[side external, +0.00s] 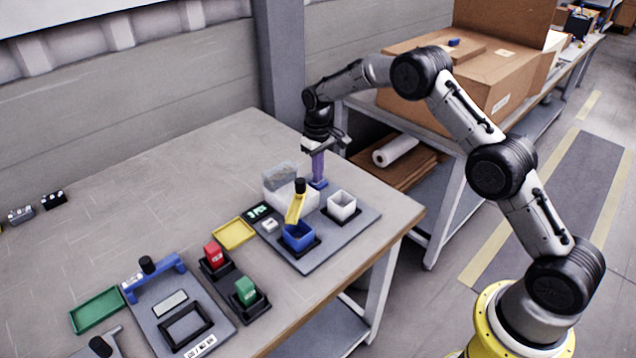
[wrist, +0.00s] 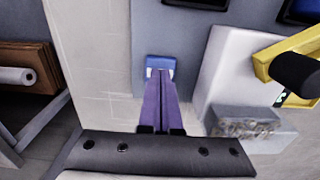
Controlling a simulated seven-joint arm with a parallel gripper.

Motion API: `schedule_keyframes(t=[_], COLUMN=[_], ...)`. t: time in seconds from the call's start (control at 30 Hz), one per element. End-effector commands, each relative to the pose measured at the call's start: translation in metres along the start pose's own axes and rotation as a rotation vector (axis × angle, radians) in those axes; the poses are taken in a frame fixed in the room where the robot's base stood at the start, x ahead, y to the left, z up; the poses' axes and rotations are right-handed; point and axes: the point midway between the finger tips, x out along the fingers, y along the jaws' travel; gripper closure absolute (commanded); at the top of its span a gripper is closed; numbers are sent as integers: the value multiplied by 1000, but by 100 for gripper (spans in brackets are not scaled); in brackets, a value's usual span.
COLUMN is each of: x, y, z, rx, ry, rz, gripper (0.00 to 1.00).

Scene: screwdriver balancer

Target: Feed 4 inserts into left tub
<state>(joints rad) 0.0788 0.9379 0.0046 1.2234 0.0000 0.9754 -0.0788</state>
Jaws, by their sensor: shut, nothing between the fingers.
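My gripper (side external: 318,181) is shut and empty, with its purple fingers pointing down. In the wrist view its fingertips (wrist: 160,75) are at a small blue block (wrist: 160,62); I cannot tell whether they touch it. The blue block also shows in the side view (side external: 320,185), beside the white feeder (side external: 290,191). The feeder's clear hopper (side external: 280,172) seems to hold small grey pieces, too small to make out singly. The blue tub (side external: 298,237) stands at the left in a black holder, and the white tub (side external: 342,206) at the right. The tubs' contents cannot be made out.
A yellow lever with a black knob (side external: 300,186) rises between the feeder and blue tub. A small display (side external: 258,212) and a white block (side external: 269,225) lie left. The table's right edge is near.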

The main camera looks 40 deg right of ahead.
Motion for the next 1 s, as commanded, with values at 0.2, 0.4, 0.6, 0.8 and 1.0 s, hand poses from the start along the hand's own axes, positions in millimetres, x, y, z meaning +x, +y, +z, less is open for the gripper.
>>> schedule_keyframes(t=[0.2, 0.4, 0.6, 0.8, 1.0], x=[0, -13, -28, -42, -57], y=[0, 0, 0, 0, 0], z=[0, 0, 0, 0, 0], rx=[0, 0, 0, 0, 0], ry=[0, 2, 2, 2, 2], rz=[0, 0, 0, 0, 0], gripper=[100, 100, 100, 100, 100])
